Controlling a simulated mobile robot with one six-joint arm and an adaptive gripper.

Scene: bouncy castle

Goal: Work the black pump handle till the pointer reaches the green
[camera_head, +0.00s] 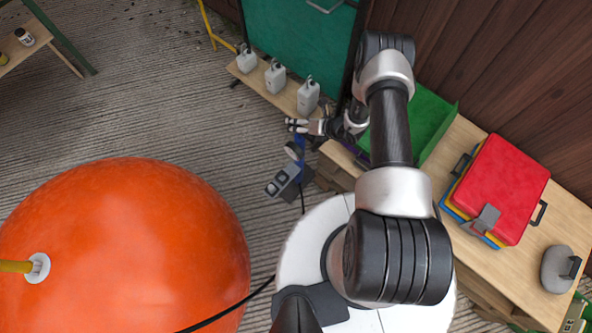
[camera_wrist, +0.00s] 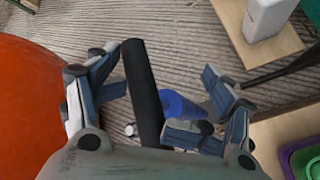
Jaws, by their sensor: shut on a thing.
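The pump stands on the ground in the middle of the head view, with a blue barrel (camera_head: 300,147) and a grey foot piece (camera_head: 283,180). A dark round part (camera_head: 293,151) beside the barrel may be the gauge; I cannot make out its pointer or any green. My gripper (camera_head: 297,125) is at the top of the pump. The blue barrel (camera_wrist: 183,106) shows just right of the handle.
A large orange inflatable ball (camera_head: 130,235) fills the lower left. A black hose (camera_head: 225,312) runs by it. White bottles (camera_head: 275,77) stand on a low wooden shelf behind the pump. A bench with a red case (camera_head: 505,180) and green tray (camera_head: 425,118) is at right.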

